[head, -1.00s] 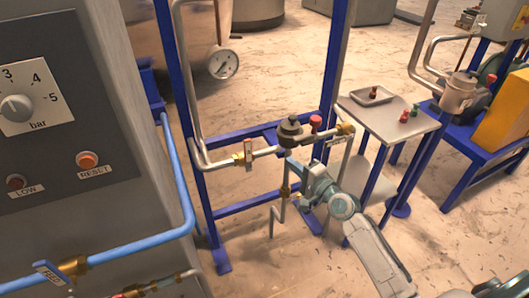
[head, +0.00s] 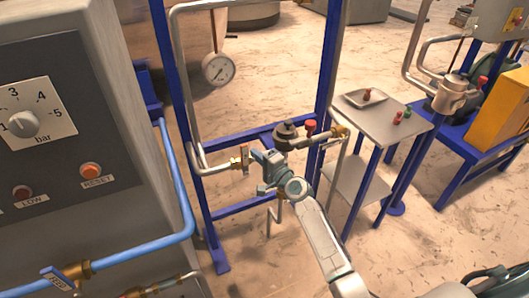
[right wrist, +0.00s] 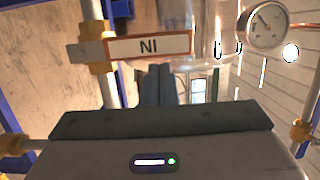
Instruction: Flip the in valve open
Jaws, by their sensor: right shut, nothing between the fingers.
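The in valve (head: 236,163) is a brass fitting on the grey pipe, left of the dark round body in the blue frame. Its flat handle (head: 246,158) stands across the pipe. In the right wrist view the handle's white plate with an orange edge (right wrist: 148,45) reads IN upside down, with the brass fitting (right wrist: 96,52) at its left. My right gripper (head: 257,156) is shut and empty, just right of the handle; its fingers (right wrist: 158,75) point at the plate's lower edge. I cannot tell whether they touch it. My left gripper is not in view.
The dark round body (head: 290,135) with a red knob (head: 310,127) is close behind my right gripper. Blue uprights (head: 178,110) and a gauge (head: 218,69) stand around it. A small table (head: 385,125) is at the right, the control cabinet (head: 60,160) at the left.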

